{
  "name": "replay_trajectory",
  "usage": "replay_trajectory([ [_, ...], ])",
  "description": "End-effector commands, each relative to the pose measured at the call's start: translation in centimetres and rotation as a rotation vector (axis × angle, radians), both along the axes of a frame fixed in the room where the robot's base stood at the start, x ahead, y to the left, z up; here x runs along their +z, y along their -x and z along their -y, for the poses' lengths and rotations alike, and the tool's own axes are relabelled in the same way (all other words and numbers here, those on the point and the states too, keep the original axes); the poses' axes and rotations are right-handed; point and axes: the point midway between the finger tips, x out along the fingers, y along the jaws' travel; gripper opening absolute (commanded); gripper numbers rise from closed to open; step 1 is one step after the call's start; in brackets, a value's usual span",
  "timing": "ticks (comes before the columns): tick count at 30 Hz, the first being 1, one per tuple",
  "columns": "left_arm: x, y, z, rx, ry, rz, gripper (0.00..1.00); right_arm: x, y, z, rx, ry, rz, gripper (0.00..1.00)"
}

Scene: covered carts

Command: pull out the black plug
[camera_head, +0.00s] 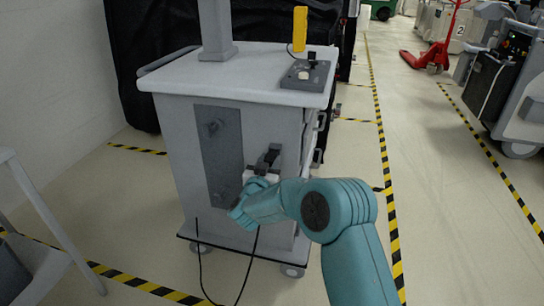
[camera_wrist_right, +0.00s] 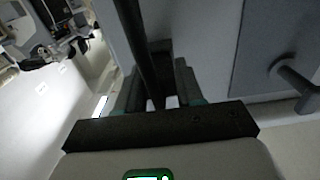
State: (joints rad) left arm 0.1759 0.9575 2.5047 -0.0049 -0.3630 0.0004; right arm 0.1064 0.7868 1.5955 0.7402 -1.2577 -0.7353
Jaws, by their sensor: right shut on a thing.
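My right gripper (camera_head: 269,154) is at the front of the grey cart (camera_head: 180,150), just right of its dark panel (camera_head: 218,150). In the right wrist view its two fingers (camera_wrist_right: 158,88) are closed on a dark piece, the black plug (camera_wrist_right: 161,62). A black cable (camera_wrist_right: 137,40) runs over it between the fingers. In the head view the plug is mostly hidden by my gripper, and I cannot tell whether it is still seated in the cart. My left gripper is not in view.
A black cable (camera_head: 247,272) hangs in a loop below the cart front. A control box (camera_head: 305,75) and a yellow upright piece (camera_head: 299,29) are on the cart top. A knob (camera_wrist_right: 290,72) sticks out beside my gripper. Open floor lies right, with a red pallet jack (camera_head: 437,50) beyond.

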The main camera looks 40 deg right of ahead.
Motion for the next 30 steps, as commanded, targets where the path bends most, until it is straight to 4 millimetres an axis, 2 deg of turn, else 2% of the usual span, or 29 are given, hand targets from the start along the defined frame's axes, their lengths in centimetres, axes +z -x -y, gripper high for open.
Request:
replay_trajectory([
  [30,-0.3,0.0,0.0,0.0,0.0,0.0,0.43,0.1,2.5,-3.0,0.0,0.0,0.003,0.0],
])
